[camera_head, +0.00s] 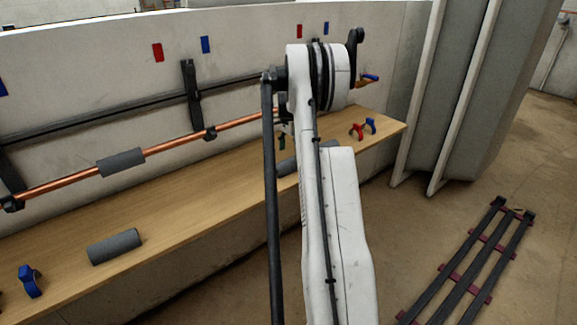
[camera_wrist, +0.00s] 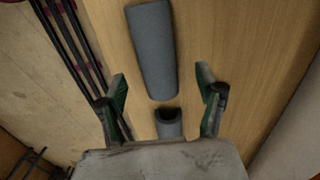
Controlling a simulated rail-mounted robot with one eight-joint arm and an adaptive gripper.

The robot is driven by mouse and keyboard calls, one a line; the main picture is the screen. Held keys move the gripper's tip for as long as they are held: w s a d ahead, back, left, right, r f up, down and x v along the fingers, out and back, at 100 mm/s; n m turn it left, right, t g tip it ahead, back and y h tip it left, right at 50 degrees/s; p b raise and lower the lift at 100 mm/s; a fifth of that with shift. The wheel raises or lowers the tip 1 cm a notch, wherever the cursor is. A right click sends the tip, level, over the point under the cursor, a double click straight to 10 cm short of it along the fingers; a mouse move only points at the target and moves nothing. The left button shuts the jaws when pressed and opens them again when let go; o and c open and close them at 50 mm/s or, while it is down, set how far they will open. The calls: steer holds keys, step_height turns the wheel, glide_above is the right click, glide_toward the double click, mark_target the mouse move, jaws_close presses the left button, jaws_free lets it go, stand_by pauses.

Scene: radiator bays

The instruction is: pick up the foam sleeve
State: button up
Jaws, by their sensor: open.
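Grey foam sleeves are in several places. In the wrist view a long grey sleeve (camera_wrist: 152,50) lies on the wooden bench ahead of my gripper (camera_wrist: 161,84). A second grey piece with a hollow, open end (camera_wrist: 169,124) lies between the bases of my fingers, partly hidden by the gripper body. My fingers are spread apart and hold nothing. In the head view a grey sleeve (camera_head: 287,166) shows on the bench beside my arm, partly hidden by it. My gripper (camera_head: 282,141) is mostly hidden there. Another sleeve (camera_head: 115,246) lies at the bench's left.
The wooden bench (camera_head: 190,210) runs along a pale wall. A copper pipe (camera_head: 70,180) with a grey sleeve (camera_head: 121,162) around it runs above. Blue clips (camera_head: 30,281) and a red clip (camera_head: 356,131) lie on the bench. A dark rack (camera_head: 470,262) lies on the floor.

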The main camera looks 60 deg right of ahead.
mark_target(290, 159)
steer(key=shift+s+a+f, duration=0.1)
steer(key=shift+f, duration=1.35)
steer(key=shift+s+a+f, duration=0.1)
steer(key=shift+f, duration=1.35)
steer(key=c, duration=1.1)
